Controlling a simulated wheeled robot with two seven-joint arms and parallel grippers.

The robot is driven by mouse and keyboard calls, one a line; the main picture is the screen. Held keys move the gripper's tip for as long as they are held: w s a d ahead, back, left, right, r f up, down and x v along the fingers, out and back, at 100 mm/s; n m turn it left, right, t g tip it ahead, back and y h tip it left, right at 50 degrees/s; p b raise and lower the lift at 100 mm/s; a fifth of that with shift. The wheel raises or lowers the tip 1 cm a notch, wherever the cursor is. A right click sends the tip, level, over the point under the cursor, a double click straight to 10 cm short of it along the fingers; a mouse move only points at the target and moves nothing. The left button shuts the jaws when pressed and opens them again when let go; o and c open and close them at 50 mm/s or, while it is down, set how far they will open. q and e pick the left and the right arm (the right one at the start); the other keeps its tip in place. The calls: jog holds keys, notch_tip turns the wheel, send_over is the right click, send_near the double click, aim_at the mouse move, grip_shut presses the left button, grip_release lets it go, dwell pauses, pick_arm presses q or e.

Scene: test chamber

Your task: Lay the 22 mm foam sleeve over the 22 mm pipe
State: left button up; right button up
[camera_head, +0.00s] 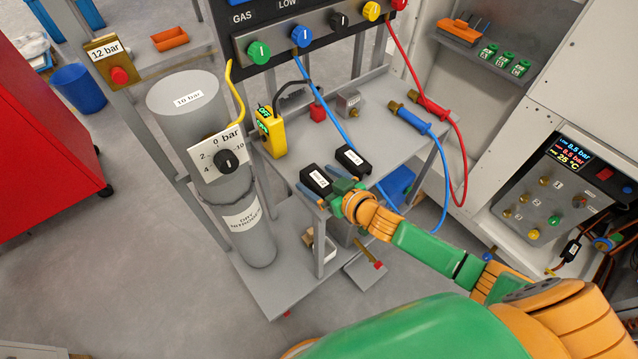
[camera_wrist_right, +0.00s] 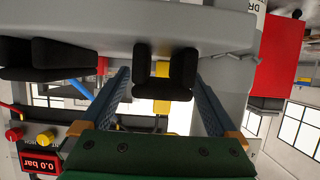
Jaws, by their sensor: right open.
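Two short black foam sleeves with white labels lie on the grey shelf of the trolley: a left one (camera_head: 312,178) and a right one (camera_head: 349,155). The label sizes are too small to read, so I cannot tell which is the 22 mm one. My right gripper (camera_head: 322,185) is open at the left sleeve. In the right wrist view its two blue fingers (camera_wrist_right: 165,88) stand on either side of a black sleeve (camera_wrist_right: 165,82), with a gap on each side. Another black sleeve (camera_wrist_right: 45,60) shows left of the fingers there. I cannot make out the 22 mm pipe. My left gripper is out of view.
A yellow meter (camera_head: 270,131) stands on the shelf (camera_head: 395,140), left of the sleeves. Blue and red hoses (camera_head: 446,165) hang over its right side. A grey nitrogen cylinder (camera_head: 185,100) stands at left. A panel with a display (camera_head: 570,155) is at right.

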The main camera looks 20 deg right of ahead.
jog(key=c, duration=1.4)
jog(key=shift+r, duration=0.1)
